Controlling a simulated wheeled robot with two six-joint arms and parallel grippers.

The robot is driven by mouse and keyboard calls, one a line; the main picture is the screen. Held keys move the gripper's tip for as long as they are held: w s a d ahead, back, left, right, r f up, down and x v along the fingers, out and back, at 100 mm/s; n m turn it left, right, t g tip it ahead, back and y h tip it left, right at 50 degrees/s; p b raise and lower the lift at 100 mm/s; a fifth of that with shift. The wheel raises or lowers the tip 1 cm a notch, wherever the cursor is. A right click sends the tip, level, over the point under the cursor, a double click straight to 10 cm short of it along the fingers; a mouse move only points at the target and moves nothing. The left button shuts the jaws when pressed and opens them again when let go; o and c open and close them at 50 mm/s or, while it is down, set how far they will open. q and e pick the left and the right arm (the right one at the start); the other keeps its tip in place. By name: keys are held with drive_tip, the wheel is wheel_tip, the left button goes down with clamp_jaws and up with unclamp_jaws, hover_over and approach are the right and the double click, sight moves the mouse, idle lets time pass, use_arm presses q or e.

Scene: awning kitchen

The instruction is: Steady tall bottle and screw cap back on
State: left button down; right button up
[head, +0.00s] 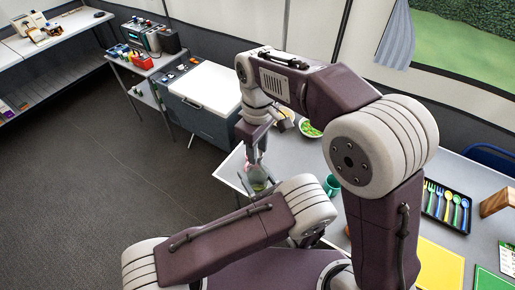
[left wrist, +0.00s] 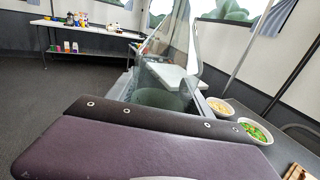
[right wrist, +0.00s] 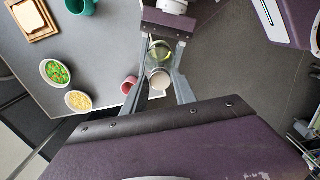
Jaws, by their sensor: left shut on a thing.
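The tall bottle (head: 258,178) is clear glass with a green tint and stands near the table's near-left edge, partly hidden in the head view. It fills the middle of the left wrist view (left wrist: 162,92), between the fingers of my left gripper, which is shut on it. My left gripper (right wrist: 164,32) also shows at the top of the right wrist view. My right gripper (head: 254,152) is above the bottle. In the right wrist view its fingers stand apart, with a pale round cap (right wrist: 160,79) between them, in line with the bottle. I cannot tell whether they touch the cap.
A reddish cup (right wrist: 129,84) is close beside the right gripper. A bowl of green food (head: 311,128), a pale-filled bowl (right wrist: 78,101) and a green mug (head: 332,185) stand on the table. A cutlery tray (head: 447,207) lies to the right. A cooler (head: 205,90) stands behind.

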drive_tip(key=shift+o, duration=0.9)
wheel_tip(320, 180, up, 12)
drive_tip(key=w+d+f+m, duration=0.2)
drive_tip(key=d+f+m, duration=0.4)
drive_tip(key=d+f, duration=0.5)
drive_tip(key=s+d+f+m+t, duration=0.1)
drive_tip(key=s+d+f+m, duration=0.5)
drive_tip(key=s+d+f, duration=0.3)
wheel_tip(320, 180, down, 4)
drive_tip(key=shift+s+d+r, duration=0.1)
drive_tip(key=shift+s+d, duration=0.2)
drive_tip(key=shift+s, duration=0.7)
